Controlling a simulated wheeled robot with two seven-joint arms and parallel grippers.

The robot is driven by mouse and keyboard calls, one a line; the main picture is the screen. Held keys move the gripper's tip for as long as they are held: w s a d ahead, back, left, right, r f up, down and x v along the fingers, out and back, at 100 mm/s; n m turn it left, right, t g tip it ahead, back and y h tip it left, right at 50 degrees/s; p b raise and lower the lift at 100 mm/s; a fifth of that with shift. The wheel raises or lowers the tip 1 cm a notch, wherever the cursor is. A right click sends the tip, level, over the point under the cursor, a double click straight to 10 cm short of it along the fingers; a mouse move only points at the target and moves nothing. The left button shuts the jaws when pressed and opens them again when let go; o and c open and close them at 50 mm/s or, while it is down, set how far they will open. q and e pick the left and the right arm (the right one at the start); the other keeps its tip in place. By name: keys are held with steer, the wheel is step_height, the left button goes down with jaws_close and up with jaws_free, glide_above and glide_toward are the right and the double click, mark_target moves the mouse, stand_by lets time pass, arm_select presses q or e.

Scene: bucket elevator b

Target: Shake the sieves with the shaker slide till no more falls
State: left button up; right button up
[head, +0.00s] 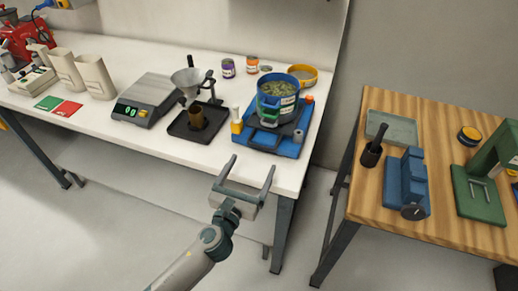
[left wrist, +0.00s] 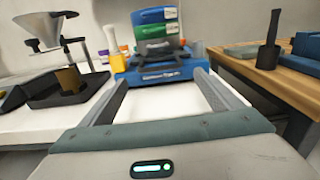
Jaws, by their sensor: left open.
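The sieve stack (head: 278,100), blue on top with a green ring below, stands on the blue shaker base (head: 264,144) near the right end of the white bench. Green-brown bits lie in the top sieve. In the left wrist view the stack (left wrist: 157,32) stands straight ahead above the blue base (left wrist: 165,72), with a dark carriage between them. My left gripper (head: 246,172) is open and empty, in front of the bench edge and short of the shaker. Its two fingers (left wrist: 164,88) point toward the base with a clear gap. My right gripper is out of view.
A yellow-bodied bottle (head: 236,126) stands at the shaker's left side. A funnel stand (head: 188,85) over a black tray (head: 180,131) and a scale (head: 147,98) are farther left. A wooden table (head: 340,208) stands right, across a gap.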

mark_target(261, 148)
arm_select(q)
steer(key=x, duration=0.6)
steer(key=shift+w+d+p, duration=0.1)
steer(key=shift+w+p, duration=0.1)
steer(key=shift+p, duration=0.15)
steer(key=shift+w+d, duration=0.1)
steer(key=shift+w, duration=0.3)
